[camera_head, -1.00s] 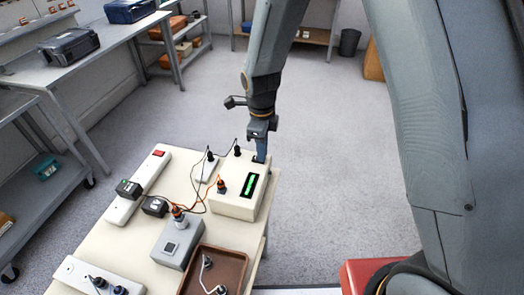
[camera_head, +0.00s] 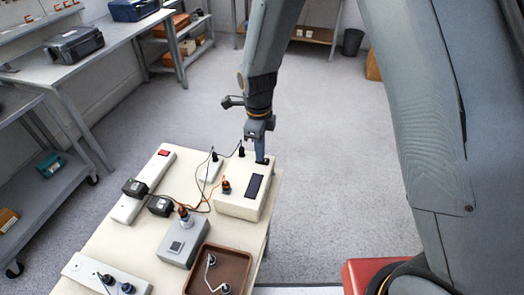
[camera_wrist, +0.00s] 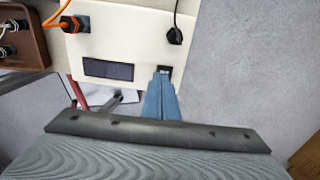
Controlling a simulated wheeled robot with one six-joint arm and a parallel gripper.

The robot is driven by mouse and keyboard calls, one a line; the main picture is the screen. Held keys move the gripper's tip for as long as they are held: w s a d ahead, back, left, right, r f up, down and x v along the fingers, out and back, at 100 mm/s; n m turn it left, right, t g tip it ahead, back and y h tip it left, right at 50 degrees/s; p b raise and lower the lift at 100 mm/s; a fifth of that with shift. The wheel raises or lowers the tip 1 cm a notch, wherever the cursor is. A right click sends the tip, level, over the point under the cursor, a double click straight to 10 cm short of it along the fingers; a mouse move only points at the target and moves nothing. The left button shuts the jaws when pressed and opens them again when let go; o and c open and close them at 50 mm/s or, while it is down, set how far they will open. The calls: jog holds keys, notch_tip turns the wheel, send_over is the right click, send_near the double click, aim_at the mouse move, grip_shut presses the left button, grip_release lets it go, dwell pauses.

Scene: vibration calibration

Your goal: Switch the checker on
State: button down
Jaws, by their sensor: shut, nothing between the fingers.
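The checker (camera_head: 240,205) is a cream box on the cream table, with a dark display window on its top face. In the wrist view, the checker (camera_wrist: 120,35) shows its display (camera_wrist: 108,70) dark and a small black switch (camera_wrist: 164,70) beside it. My gripper (camera_head: 261,158) is shut and empty, pointing down at the checker's far right corner. In the wrist view, the blue fingertips (camera_wrist: 162,78) are together right at the switch and partly cover it. I cannot tell whether they press on it.
An orange-tipped plug (camera_head: 225,186) and black plugs with cables stand on and beside the checker. A grey box (camera_head: 180,243), a brown tray (camera_head: 222,262) and a white power strip (camera_head: 142,187) share the table (camera_head: 115,237).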

aim_at(266, 160)
jog(key=d+r, duration=0.1)
jog(key=d+r+p, duration=0.1)
jog(key=r, duration=0.1)
jog(key=shift+w+r, duration=0.1)
jog(key=shift+r, duration=0.15)
notch_tip(266, 160, up, 9)
jog(key=b, duration=0.2)
jog(key=shift+a+r+b, duration=0.15)
jog(key=shift+a+b, duration=0.05)
jog(key=shift+b, duration=0.1)
jog(key=b, duration=0.1)
jog(key=a+h+b, duration=0.1)
jog(key=b, duration=0.1)
jog(key=shift+w+a+b, duration=0.2)
jog(key=shift+a+b, duration=0.1)
jog(key=shift+r, duration=0.1)
jog(key=f+p, duration=0.1)
jog(key=f, duration=0.3)
jog(key=d+f+p, duration=0.1)
jog(key=f, duration=0.4)
jog(key=f+p, duration=0.2)
jog(key=f, duration=0.3)
jog(key=shift+s+d, duration=0.25)
jog(key=shift+d, duration=0.05)
